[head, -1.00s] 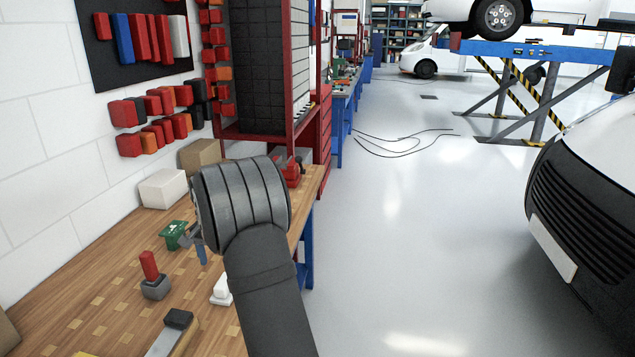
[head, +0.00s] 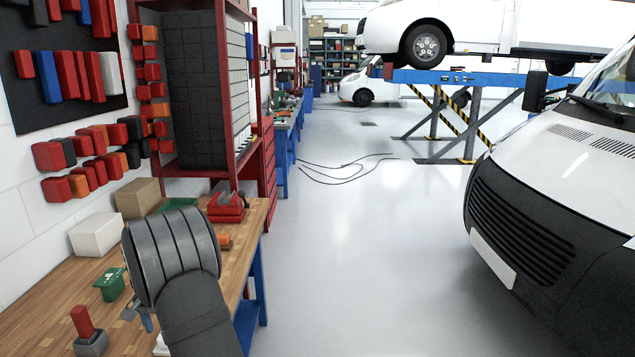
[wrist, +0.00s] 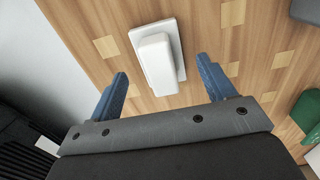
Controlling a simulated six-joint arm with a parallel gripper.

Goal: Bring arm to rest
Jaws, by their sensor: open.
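My arm reaches over the wooden workbench (head: 50,300) at the lower left of the head view. Its dark, ribbed wrist section hides most of my gripper there; a bit of a blue-grey finger shows below it. In the wrist view my gripper (wrist: 166,88) has two blue fingers spread wide apart with nothing held between them. A white block on a white base plate (wrist: 157,62) lies on the bench beyond and between the fingertips. I cannot tell the exact height of the fingers above the bench.
On the bench stand a green item (head: 111,284), a red-handled piece on a grey block (head: 88,332), a white box (head: 97,235), a cardboard box (head: 138,197) and a red item (head: 226,207). A red rack rises behind.

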